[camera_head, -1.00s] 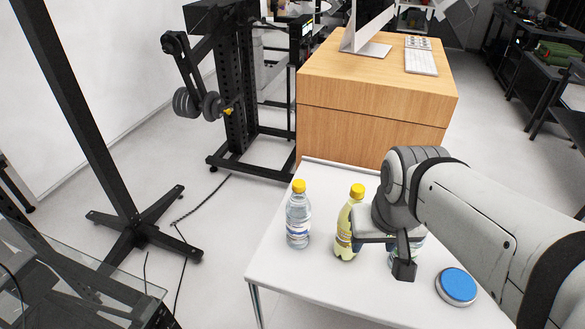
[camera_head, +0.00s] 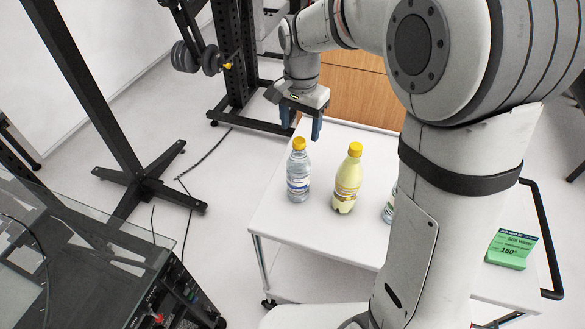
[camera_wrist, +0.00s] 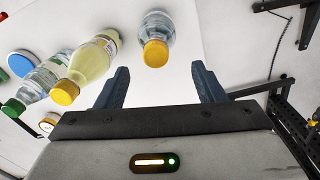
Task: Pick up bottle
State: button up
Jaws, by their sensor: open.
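A clear bottle with a yellow cap (camera_head: 298,180) stands upright at the left of the white table, and it also shows in the wrist view (camera_wrist: 157,32). A yellow drink bottle with a yellow cap (camera_head: 346,187) stands to its right, also in the wrist view (camera_wrist: 92,63). A third, clear bottle (camera_head: 389,208) is mostly hidden behind my arm; the wrist view shows its green cap (camera_wrist: 14,107). My gripper (camera_head: 301,128) is open and empty, fingers pointing down, near the clear yellow-capped bottle's top. In the wrist view that bottle lies beyond and between the fingertips (camera_wrist: 161,72), apart from them.
The white table (camera_head: 330,245) bears a green sign block (camera_head: 507,250) at right. A blue round button (camera_wrist: 22,65) shows in the wrist view. A wooden cabinet (camera_head: 350,90) stands behind the table. A black rack with weights (camera_head: 235,60) stands back left.

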aim_at(299, 139)
jog(key=f, duration=0.4)
jog(key=f+p, duration=0.1)
jog(key=f, duration=0.1)
jog(key=shift+s+a, duration=0.1)
jog(key=shift+s, duration=0.2)
jog(key=shift+c, duration=0.4)
grip_shut()
